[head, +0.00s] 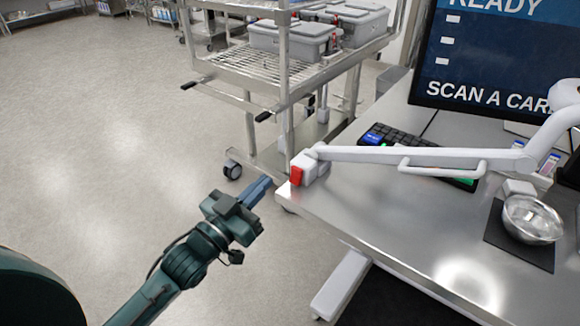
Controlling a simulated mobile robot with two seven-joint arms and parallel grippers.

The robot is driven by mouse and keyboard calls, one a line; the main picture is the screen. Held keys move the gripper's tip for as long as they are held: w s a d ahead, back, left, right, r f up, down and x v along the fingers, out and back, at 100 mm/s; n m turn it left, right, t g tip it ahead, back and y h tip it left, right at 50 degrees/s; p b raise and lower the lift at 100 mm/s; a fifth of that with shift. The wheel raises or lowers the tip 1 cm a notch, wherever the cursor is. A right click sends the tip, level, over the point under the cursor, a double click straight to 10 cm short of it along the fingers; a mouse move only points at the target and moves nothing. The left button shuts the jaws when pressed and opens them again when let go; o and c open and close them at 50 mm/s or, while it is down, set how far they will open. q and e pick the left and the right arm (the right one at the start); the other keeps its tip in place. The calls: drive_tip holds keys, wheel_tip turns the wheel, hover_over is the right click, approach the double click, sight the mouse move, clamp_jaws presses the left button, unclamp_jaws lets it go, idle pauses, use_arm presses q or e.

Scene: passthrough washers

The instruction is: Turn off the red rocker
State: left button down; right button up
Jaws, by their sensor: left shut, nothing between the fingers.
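The red rocker (296,175) is on the end face of a small white box (312,164) at the left corner of the steel table, at the tip of a white arm-like bar. My left gripper (262,186) is shut and empty. In the picture it is a short way left of and slightly below the rocker, with a visible gap between them. Its fingers point up and right toward the table corner. My right gripper is not in view.
The steel table (378,219) carries a keyboard (400,142), a monitor (500,60) and a metal bowl (532,219) on a dark mat. The white bar (420,155) runs across it. A wire-shelf cart (262,75) with grey cases stands behind. Floor at left is clear.

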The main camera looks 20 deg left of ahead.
use_arm(q)
drive_tip(key=shift+w, duration=0.1)
wheel_tip(320, 180, up, 2)
drive_tip(key=p, duration=0.2)
hover_over(296, 176)
drive_tip(key=s, duration=0.1)
drive_tip(key=f, duration=0.2)
drive_tip(key=a+f, duration=0.1)
drive_tip(key=shift+s, duration=0.4)
drive_tip(key=shift+s+f, duration=0.15)
drive_tip(key=shift+f, duration=0.45)
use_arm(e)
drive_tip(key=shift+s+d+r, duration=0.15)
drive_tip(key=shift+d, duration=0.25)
